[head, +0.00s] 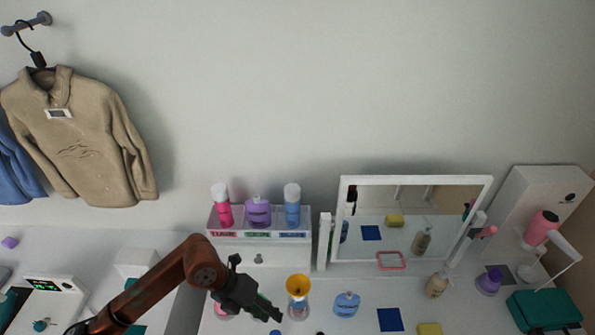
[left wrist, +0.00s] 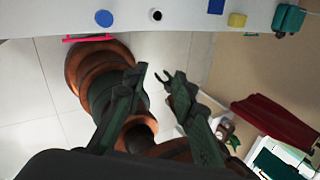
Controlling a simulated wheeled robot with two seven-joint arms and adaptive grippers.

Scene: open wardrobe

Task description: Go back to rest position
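My left gripper (head: 268,308) is at the lower middle of the head view, its arm reaching in from the left. It is just left of the orange funnel-topped bottle (head: 298,286), above or beside the white tabletop. In the left wrist view, the fingers of my left gripper (left wrist: 155,80) stand apart with nothing visible between them. Brown-orange links of my own arm show behind the fingers. My right gripper cannot be made out in either view.
A shelf of bottles (head: 260,222) and a mirror (head: 410,220) stand at the back. Purple bottle (head: 488,283), blue bottle (head: 346,304), tan bottle (head: 437,285), blue square (head: 390,319) and teal box (head: 543,310) lie around the tabletop. A beige jacket (head: 85,140) hangs at upper left.

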